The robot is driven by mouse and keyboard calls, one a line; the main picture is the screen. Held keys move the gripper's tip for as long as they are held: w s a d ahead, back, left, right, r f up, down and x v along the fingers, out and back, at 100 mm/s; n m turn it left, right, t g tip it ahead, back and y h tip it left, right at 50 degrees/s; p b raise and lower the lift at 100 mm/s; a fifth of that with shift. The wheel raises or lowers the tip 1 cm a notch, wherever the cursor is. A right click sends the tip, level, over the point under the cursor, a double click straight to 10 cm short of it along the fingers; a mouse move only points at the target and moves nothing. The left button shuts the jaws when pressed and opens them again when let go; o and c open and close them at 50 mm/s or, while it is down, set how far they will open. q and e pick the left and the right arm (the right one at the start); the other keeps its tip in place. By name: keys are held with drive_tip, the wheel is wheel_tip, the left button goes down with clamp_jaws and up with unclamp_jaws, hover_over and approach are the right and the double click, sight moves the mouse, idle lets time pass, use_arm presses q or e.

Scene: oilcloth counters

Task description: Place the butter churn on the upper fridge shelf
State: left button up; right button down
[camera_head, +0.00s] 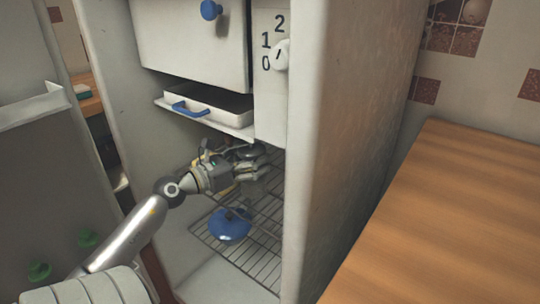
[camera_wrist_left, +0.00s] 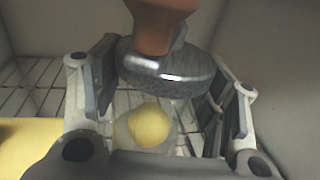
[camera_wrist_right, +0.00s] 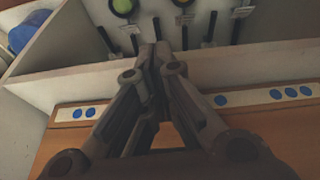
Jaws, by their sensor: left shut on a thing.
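My left gripper (camera_head: 250,168) reaches into the open fridge (camera_head: 340,150). In the left wrist view, its fingers (camera_wrist_left: 160,95) are on either side of the butter churn (camera_wrist_left: 160,72), which has a grey metallic rim and a brown upper part. The churn is mostly hidden by the gripper in the head view. Wire shelf bars (camera_head: 262,205) show below and behind the gripper. I cannot tell whether the churn touches the shelf. In the right wrist view, my right gripper (camera_wrist_right: 160,55) has its fingers together with nothing visible between them.
A blue lidded pot (camera_head: 229,226) stands on the wire rack below the gripper. A white tray (camera_head: 205,103) with a blue handle hangs above it. A yellow round thing (camera_wrist_left: 150,126) shows near the churn. A wooden counter (camera_head: 450,220) lies to the right.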

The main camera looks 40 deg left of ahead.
use_arm(q)
drive_tip(key=shift+w+d+r, duration=0.1)
drive_tip(key=shift+w+r, duration=0.05)
drive_tip(key=shift+w, duration=0.9)
drive_tip(key=w, duration=0.1)
drive_tip(key=w+f, duration=0.1)
drive_tip(key=w, duration=0.1)
drive_tip(key=shift+w+d+f+b, duration=0.2)
drive_tip(key=shift+w+f+b, duration=0.1)
drive_tip(key=shift+w+b, duration=0.05)
drive_tip(key=o, duration=1.5)
drive_tip(key=shift+f, duration=0.15)
drive_tip(key=shift+s, duration=0.2)
drive_tip(key=s, duration=0.4)
drive_tip(key=s+a, duration=0.1)
drive_tip(key=s, duration=0.6)
drive_tip(key=shift+s+a, duration=0.15)
drive_tip(key=shift+s, duration=0.2)
